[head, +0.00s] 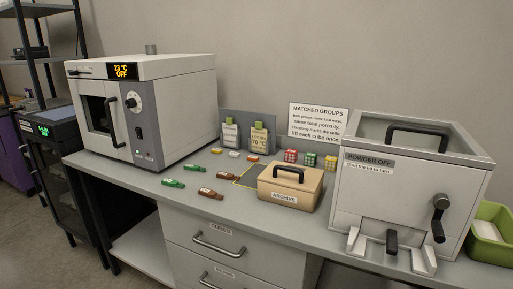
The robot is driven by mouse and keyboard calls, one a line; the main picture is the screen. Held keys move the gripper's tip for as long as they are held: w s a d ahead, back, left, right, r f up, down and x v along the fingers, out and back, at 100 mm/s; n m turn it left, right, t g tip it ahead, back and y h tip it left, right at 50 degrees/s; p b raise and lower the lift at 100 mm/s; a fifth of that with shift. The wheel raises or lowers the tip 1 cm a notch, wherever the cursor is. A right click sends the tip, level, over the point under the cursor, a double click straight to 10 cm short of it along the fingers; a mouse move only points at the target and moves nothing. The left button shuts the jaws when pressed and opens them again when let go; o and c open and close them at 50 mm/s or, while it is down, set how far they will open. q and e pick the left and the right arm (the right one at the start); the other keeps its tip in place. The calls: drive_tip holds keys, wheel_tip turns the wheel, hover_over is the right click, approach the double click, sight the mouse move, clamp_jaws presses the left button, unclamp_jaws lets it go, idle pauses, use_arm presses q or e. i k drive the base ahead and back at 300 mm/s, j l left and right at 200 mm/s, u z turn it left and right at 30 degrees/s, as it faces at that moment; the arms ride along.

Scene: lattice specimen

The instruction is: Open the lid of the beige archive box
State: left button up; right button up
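The beige archive box (290,198) stands on the grey bench, in front of the cubes and left of the powder machine. A white label on its front reads ARCHIVE. Its lid (297,174) is down and looks shut, with a dark arched handle (289,172) on top. The box's back and the lid's hinge side are hidden. Neither of my grippers shows in the head view.
The powder machine (402,200) stands close on the right, the oven (145,105) at the left. Green and brown tagged pieces (210,194) lie left of the box. Small coloured cubes (310,160) sit behind it. Closed drawers (218,243) are below the bench top.

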sight(306, 178)
drive_tip(key=i+j+z, duration=0.4)
drive_tip(key=j+z, duration=0.25)
drive_tip(key=i+j+z, duration=0.15)
drive_tip(key=j, duration=0.2)
drive_tip(key=i+j+z, duration=0.1)
drive_tip(key=j, duration=0.25)
drive_tip(key=i+j, duration=0.1)
drive_tip(key=j, duration=0.3)
drive_tip(key=i+j, duration=0.15)
drive_tip(key=j, duration=0.3)
drive_tip(key=i+j, duration=0.1)
drive_tip(key=j, duration=0.3)
drive_tip(key=i+j+z, duration=0.1)
drive_tip(key=j, duration=0.3)
drive_tip(key=i+j, duration=0.15)
drive_tip(key=j, duration=0.25)
